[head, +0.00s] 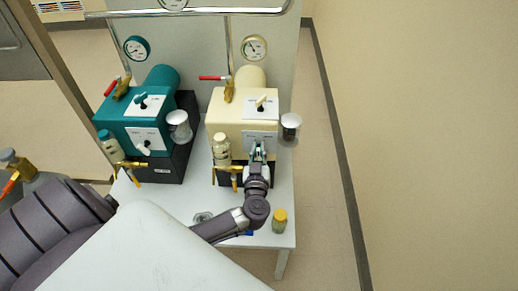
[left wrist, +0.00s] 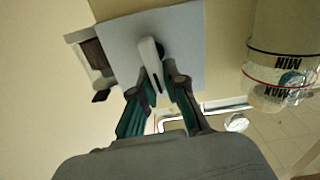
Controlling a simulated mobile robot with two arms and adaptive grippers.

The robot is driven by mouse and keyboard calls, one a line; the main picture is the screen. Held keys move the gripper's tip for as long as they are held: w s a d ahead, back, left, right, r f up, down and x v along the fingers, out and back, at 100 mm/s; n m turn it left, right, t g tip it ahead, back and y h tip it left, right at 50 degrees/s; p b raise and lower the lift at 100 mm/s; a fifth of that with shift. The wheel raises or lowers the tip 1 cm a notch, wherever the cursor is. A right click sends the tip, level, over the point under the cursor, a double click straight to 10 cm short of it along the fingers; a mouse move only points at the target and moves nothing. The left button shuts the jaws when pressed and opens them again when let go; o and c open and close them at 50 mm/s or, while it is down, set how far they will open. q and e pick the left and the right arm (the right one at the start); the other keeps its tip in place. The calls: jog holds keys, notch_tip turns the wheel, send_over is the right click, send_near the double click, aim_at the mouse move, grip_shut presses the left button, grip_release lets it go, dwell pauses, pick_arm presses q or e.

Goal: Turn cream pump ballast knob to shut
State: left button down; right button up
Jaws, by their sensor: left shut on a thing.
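The cream pump (head: 232,105) stands on the white table. It has a grey plate with a pale knob (head: 261,103) on top and another grey plate (head: 250,139) on its front. Label text is too small to read, so I cannot tell which knob is the ballast one. My left gripper (head: 258,152) is at the front plate and hides the front knob there. In the left wrist view, my left gripper (left wrist: 155,88) is shut on the pale lever-shaped front knob (left wrist: 150,56), its fingers on either side of the lower end. My right gripper is not in view.
A teal pump (head: 140,110) stands left of the cream one. A cylinder marked MIN and MAX (left wrist: 285,55) is close by at right.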

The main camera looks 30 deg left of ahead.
pick_arm(q)
jog(key=shift+s+a+f+n+p, duration=0.15)
jog(key=shift+n+p, duration=0.2)
jog(key=shift+n, duration=0.85)
jog(key=shift+s+a+f+n+p, duration=0.15)
jog(key=shift+n+p, duration=0.2)
jog(key=shift+n, duration=0.85)
jog(key=c, duration=1.2)
grip_release()
jog(key=shift+r, duration=0.15)
jog(key=v, duration=1.2)
jog(key=shift+w, duration=0.15)
